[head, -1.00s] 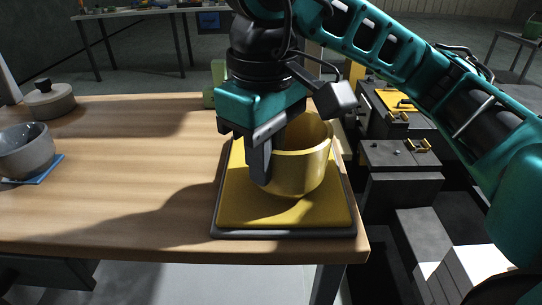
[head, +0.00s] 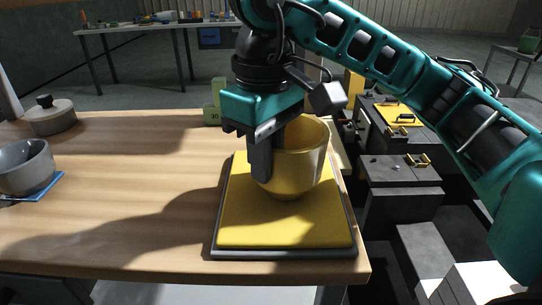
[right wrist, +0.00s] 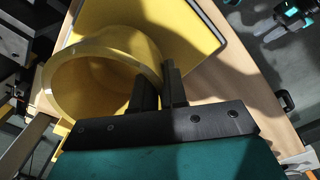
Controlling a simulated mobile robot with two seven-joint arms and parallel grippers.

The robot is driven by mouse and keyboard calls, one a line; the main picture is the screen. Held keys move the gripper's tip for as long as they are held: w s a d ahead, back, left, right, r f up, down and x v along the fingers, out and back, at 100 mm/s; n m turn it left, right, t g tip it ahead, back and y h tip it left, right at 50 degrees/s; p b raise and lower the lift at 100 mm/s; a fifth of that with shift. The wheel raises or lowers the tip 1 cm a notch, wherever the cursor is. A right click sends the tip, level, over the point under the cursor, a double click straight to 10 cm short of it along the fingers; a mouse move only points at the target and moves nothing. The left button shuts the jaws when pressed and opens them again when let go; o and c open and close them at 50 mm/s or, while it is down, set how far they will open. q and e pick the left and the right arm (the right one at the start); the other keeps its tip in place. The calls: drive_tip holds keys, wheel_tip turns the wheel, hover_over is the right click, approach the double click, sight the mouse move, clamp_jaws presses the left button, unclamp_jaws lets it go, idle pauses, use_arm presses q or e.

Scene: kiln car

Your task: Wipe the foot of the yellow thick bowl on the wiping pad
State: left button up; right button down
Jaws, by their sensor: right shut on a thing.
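The yellow thick bowl (head: 305,160) is upright over the far part of the wiping pad (head: 285,228), a yellow pad in a grey tray at the table's right end. My right gripper (head: 262,165) is shut on the bowl's left wall, one finger outside and the other inside. In the right wrist view the bowl (right wrist: 85,85) shows its open mouth, its wall between the two fingers (right wrist: 160,88), with the pad (right wrist: 185,35) beyond. The bowl's foot is low over the pad; I cannot tell whether it touches. My left gripper is not in view.
A grey bowl (head: 25,168) stands on a blue mat (head: 40,190) at the left. A lidded pot (head: 50,117) is behind it. A green block (head: 215,100) stands at the table's back edge. The middle of the table is clear. Dark equipment (head: 400,175) stands right of the table.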

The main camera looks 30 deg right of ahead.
drive_tip(key=shift+w+r+p, duration=0.15)
drive_tip(key=shift+r+p, duration=0.7)
drive_tip(key=shift+w+a+r+p, duration=0.1)
drive_tip(key=shift+w+r+p, duration=0.05)
drive_tip(key=shift+r+p, duration=0.35)
drive_tip(key=shift+w+a+r+p, duration=0.1)
drive_tip(key=shift+r+p, duration=1)
drive_tip(key=shift+r, duration=0.1)
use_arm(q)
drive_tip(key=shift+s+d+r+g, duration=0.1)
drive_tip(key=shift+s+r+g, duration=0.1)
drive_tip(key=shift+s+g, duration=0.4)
use_arm(e)
drive_tip(key=shift+r, duration=0.25)
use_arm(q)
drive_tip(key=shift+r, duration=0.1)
